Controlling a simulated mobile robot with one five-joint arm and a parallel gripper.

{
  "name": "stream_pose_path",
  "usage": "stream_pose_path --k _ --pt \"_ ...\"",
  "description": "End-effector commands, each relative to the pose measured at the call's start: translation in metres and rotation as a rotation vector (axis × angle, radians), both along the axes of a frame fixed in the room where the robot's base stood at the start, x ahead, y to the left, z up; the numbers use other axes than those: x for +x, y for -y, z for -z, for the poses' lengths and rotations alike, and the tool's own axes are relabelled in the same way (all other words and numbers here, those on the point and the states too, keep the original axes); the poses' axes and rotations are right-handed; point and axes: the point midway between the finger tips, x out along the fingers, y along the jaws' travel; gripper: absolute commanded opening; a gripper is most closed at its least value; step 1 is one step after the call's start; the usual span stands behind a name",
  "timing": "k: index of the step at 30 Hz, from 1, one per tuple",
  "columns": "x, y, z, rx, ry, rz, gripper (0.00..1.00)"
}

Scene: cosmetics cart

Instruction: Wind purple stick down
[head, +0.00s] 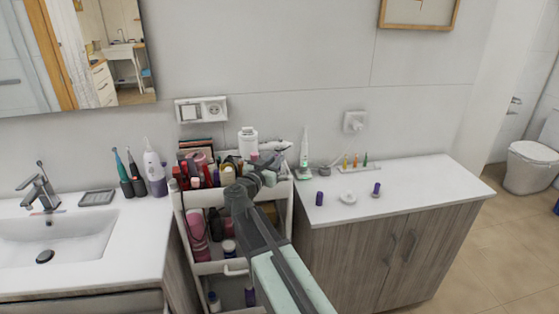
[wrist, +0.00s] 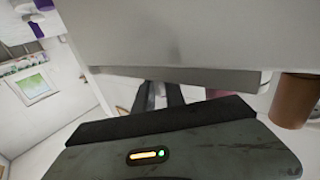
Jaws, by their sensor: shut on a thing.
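A small purple stick (head: 376,189) stands on the white counter at the right, slightly tilted in look. A short dark purple piece (head: 319,198), like a cap, stands near the counter's left edge. My gripper (head: 270,163) is over the cart's top tray, left of both purple pieces and apart from them. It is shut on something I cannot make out. In the wrist view a large pale grey surface (wrist: 170,45) hides most of the dark fingers (wrist: 160,95). Two purple patches (wrist: 36,30) show at the upper left there.
The cart (head: 208,268) holds crowded bottles and tubes under my arm. A white disc (head: 348,197) lies between the purple pieces. Several coloured small items (head: 356,160) and an electric toothbrush (head: 304,150) stand at the counter's back. A brown cylinder (wrist: 295,100) is close at right in the wrist view.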

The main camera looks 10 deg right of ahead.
Motion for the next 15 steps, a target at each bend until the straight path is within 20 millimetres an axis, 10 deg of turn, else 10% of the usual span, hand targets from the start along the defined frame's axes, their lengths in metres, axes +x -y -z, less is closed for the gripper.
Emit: stream_pose_path --k 15 --pt "0.0009 0.0010 0.0001 0.000 0.000 0.157 0.00"
